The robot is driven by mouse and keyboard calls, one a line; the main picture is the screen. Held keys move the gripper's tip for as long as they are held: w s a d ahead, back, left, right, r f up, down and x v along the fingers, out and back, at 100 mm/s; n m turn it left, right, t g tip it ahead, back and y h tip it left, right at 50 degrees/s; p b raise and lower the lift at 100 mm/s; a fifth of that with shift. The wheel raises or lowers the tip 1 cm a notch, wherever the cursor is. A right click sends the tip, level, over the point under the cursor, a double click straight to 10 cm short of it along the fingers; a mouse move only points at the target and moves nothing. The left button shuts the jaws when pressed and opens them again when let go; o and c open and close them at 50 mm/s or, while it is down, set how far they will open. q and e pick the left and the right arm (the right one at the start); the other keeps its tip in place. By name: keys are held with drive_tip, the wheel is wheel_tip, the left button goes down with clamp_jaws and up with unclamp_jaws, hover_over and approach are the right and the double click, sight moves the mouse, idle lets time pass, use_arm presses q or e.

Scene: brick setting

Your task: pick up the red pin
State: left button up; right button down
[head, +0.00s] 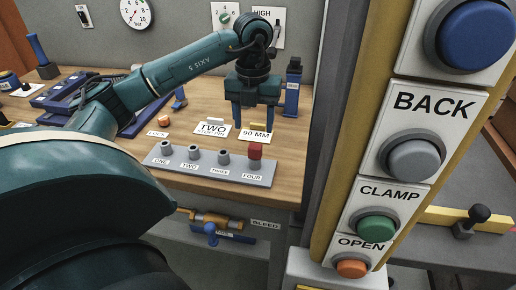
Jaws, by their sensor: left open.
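The red pin (255,151) stands at the position labelled FOUR, the right end of a grey strip (208,165) on the wooden workbench. Grey pegs or sockets (194,155) stand at ONE, TWO and THREE. My left gripper (254,124) points down with its blue fingers apart and empty. In the picture it is just above the red pin; it looks to be behind the strip, near the 90 MM card (256,135), though the exact depth is hard to tell. My right gripper is not in view.
A panel (440,100) with BACK, CLAMP and OPEN buttons rises close on the right. A TWO card (211,130) and a blue block-like tool (292,88) stand on the workbench (150,180). A brass valve (215,220) with a blue handle is below its front edge.

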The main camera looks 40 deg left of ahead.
sight(255, 146)
use_arm(q)
wheel_tip(255, 146, down, 9)
drive_tip(key=shift+d+r+p, duration=0.1)
drive_tip(key=shift+r+p, duration=0.05)
drive_tip(key=shift+p, duration=0.15)
drive_tip(key=shift+w, duration=0.1)
drive_tip(key=shift+c, duration=0.5)
drive_tip(key=c, duration=1)
drive_tip(key=shift+o, duration=0.2)
drive_tip(key=shift+r, duration=0.1)
